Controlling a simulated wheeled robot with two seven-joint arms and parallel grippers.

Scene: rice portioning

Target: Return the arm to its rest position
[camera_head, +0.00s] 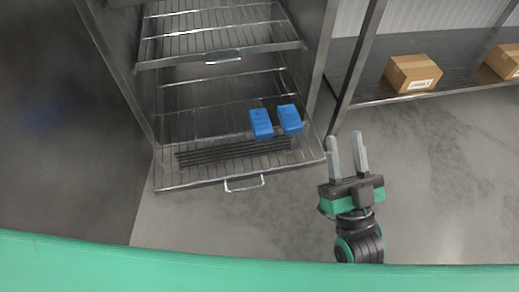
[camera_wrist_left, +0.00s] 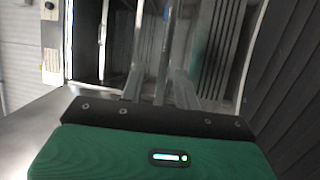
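My right gripper (camera_head: 347,158) is open and empty in the head view. Its two grey fingers point up the picture, apart, over bare floor to the right of the rack's lower shelf. My left gripper is outside the head view. In the left wrist view, its fingers (camera_wrist_left: 152,55) stand up from the dark palm, with a narrow gap between them and nothing seen held. The left arm itself is not visible in the head view.
A steel cabinet has a pulled-out lower wire shelf (camera_head: 205,180) bearing two blue boxes (camera_head: 261,124) (camera_head: 290,119). An upper wire shelf (camera_head: 220,58) is above. Cardboard boxes (camera_head: 412,73) (camera_head: 505,61) stand on a metal shelf at the right. The floor (camera_head: 450,190) is clear.

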